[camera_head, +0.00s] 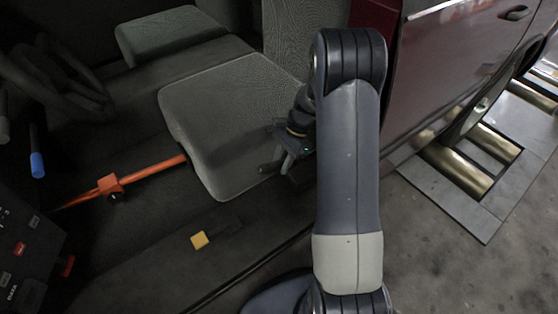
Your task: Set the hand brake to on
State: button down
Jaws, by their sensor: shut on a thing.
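My gripper (283,160) is at the right edge of the grey front seat cushion (215,110), on the side towards the red door. It is shut on a small dark grey lever, which I take to be the hand brake (267,168). Only the lever's rounded end shows, sticking out to the lower left of the fingers. The rest of the lever and its base are hidden by my gripper and the seat, so I cannot tell its angle.
An orange bar (145,174) runs across the dark floor to the seat's front. A yellow block (200,240) lies near the sill. The steering wheel (75,85) and a blue-tipped lever (37,165) are left. The red door (455,60) and brass rollers (458,172) are right.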

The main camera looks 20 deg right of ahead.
jog(key=shift+w+d+r, duration=0.1)
jog(key=shift+d+r, duration=0.05)
jog(key=shift+r, duration=0.15)
jog(key=c, duration=1.1)
grip_release()
notch_tip(320, 180, up, 10)
jog(key=p, duration=0.2)
jog(key=shift+p, duration=0.35)
notch_tip(320, 180, down, 11)
jog(key=b, duration=0.3)
jog(key=shift+r, duration=0.15)
jog(key=shift+s+a+f+h+b, duration=0.25)
jog(key=shift+a+f+h+b, duration=0.4)
jog(key=shift+b, duration=0.5)
jog(key=shift+d+f, duration=0.1)
jog(key=shift+d, duration=0.05)
